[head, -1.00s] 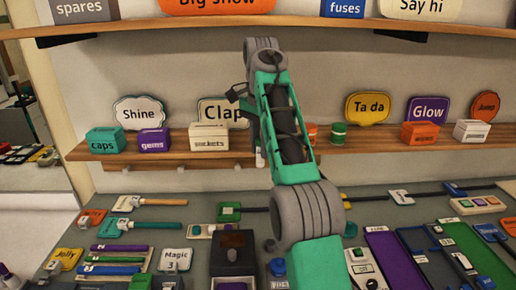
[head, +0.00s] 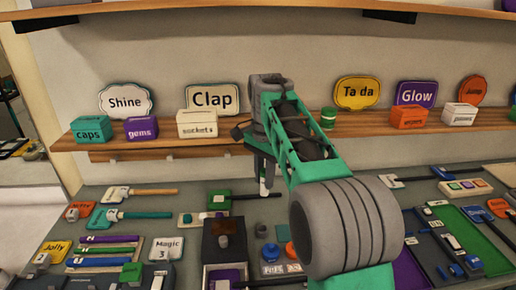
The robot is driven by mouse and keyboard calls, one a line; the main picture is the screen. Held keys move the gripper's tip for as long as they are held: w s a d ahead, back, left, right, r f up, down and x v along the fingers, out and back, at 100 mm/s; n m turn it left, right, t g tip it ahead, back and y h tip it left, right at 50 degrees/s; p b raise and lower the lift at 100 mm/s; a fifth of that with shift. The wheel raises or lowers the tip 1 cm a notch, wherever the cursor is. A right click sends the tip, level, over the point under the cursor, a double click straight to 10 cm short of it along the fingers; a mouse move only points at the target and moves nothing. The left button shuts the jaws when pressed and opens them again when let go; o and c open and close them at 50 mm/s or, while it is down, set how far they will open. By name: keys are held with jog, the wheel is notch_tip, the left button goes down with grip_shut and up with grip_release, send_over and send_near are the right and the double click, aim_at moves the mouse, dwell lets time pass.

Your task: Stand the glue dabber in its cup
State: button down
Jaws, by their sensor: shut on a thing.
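My gripper (head: 264,178) hangs at the end of my teal and grey arm, in front of the lower shelf's edge and above the back of the work table. It is shut on a slim thing, taken to be the glue dabber (head: 264,189); only a small pale end shows below the fingers. The arm and fingers hide the rest. I cannot tell for sure which thing is the dabber's cup. A small round blue piece (head: 269,253) stands on the table below and in front of the gripper.
A dark box (head: 222,243) stands in front of the gripper. Brushes or mallets with wooden (head: 152,192) and teal handles lie at left. The lower shelf (head: 185,144) carries labelled boxes, signs and a green tub (head: 328,118). Panels and switches crowd the right.

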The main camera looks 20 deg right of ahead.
notch_tip(320, 180, down, 16)
jog(key=w+n+b, duration=0.1)
jog(key=w+b, duration=0.1)
jog(key=b, duration=0.1)
jog(key=shift+w+d+r, duration=0.15)
jog(key=shift+w+r, duration=0.05)
jog(key=shift+r, duration=0.05)
jog(key=shift+f, duration=0.35)
dwell(1.2)
jog(key=shift+f, duration=0.8)
jog(key=shift+f+b, duration=0.4)
jog(key=shift+f, duration=0.65)
dwell(1.5)
jog(key=c, duration=1.1)
grip_release()
jog(key=shift+c, duration=0.2)
